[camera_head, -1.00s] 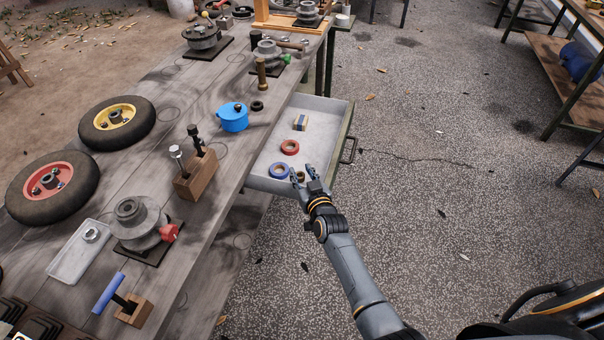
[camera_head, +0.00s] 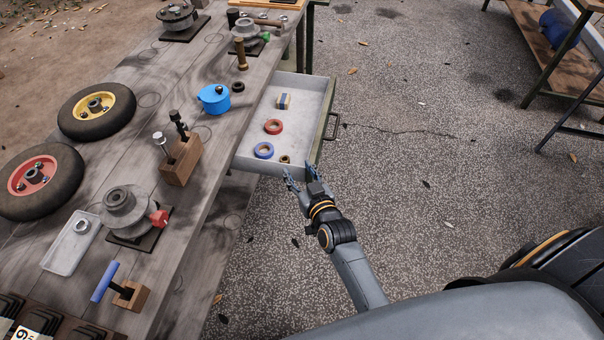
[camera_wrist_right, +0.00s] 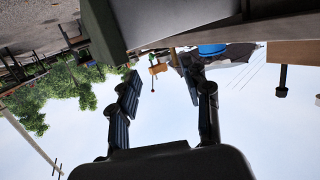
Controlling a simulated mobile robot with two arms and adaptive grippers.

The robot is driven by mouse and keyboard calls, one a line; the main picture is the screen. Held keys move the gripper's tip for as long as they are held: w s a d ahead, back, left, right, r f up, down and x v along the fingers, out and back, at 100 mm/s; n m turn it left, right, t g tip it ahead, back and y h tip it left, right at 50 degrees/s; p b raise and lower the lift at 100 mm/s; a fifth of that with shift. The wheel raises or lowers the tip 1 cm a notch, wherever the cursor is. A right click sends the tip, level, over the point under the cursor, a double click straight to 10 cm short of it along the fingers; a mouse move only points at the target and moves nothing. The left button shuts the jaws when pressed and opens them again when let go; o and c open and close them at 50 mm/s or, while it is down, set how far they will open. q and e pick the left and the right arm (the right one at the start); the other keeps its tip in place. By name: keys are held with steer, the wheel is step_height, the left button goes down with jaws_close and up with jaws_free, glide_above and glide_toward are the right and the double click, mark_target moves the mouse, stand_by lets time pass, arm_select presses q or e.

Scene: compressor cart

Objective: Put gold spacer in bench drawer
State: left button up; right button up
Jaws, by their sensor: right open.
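The gold spacer (camera_head: 285,159), a small ring, lies on the floor of the open bench drawer (camera_head: 300,100), near its front end in the head view. The drawer is pulled out from the right side of the workbench. My right gripper (camera_head: 298,173) is open and empty, just outside the drawer's near end wall and apart from the spacer. In the right wrist view the spread fingers (camera_wrist_right: 160,80) have nothing between them, and the spacer is not seen there. My left gripper is not in view.
The workbench (camera_head: 195,240) carries wheels, a blue pot (camera_head: 214,98) and a wooden block with tools (camera_head: 181,160). The floor right of the drawer is clear.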

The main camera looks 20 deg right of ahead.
steer(key=shift+s+r, duration=0.15)
steer(key=shift+s, duration=0.7)
